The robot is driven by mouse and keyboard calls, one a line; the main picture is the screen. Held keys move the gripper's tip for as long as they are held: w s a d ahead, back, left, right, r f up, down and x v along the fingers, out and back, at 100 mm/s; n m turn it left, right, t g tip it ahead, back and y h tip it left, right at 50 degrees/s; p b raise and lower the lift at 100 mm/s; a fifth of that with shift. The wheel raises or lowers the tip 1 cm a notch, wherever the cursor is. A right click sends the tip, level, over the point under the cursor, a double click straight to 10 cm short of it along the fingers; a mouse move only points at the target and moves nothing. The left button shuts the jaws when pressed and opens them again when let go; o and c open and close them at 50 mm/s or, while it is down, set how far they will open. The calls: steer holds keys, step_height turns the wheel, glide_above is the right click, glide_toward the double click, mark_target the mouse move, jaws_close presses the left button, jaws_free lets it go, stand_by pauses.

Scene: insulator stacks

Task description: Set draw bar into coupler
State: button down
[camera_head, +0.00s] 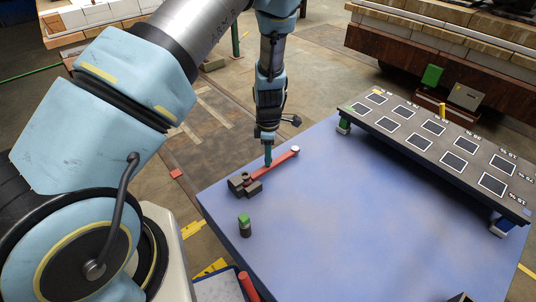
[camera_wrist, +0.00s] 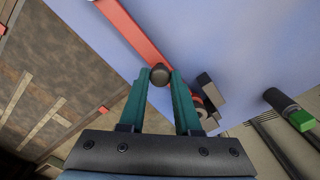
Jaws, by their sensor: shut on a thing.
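The draw bar (camera_head: 284,159) is a long red bar over the blue table, with a pale round cap at its far end. My gripper (camera_head: 268,163) points down at its middle. In the wrist view, the teal fingers (camera_wrist: 162,84) are shut on a dark round knob (camera_wrist: 160,75) on the red bar (camera_wrist: 132,33). The coupler (camera_head: 253,189) is a group of dark blocks at the table's left side, also in the wrist view (camera_wrist: 207,84). The bar's near end lies at these blocks. My fingers partly hide that end, and I cannot tell if it is seated.
A dark cylinder with a green top (camera_head: 244,226) stands in front of the coupler. A dark raised panel (camera_head: 436,147) with white-outlined squares runs along the table's far right side. The middle of the blue table (camera_head: 345,220) is clear.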

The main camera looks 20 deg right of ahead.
steer(key=c, duration=0.6)
jaws_free()
steer(key=shift+s+d, duration=0.1)
steer(key=shift+s, duration=0.05)
step_height(320, 180, up, 11)
steer(key=shift+f, duration=0.1)
steer(key=w+a+r+m+p, duration=0.2)
steer(key=a+r+m+p, duration=0.35)
steer(key=a+r, duration=1.05)
steer(key=s+a+r+m+p, duration=0.1)
steer(key=s+a+r+m, duration=0.2)
steer(key=a, duration=0.5)
steer(key=s+a+r+m+t+p, duration=0.1)
steer(key=s+a+r+m+p, duration=0.1)
steer(key=a+r+m, duration=0.3)
steer(key=s+a, duration=0.1)
steer(key=a, duration=0.2)
steer(key=shift+a+r+t, duration=0.3)
steer(key=shift+r, duration=0.1)
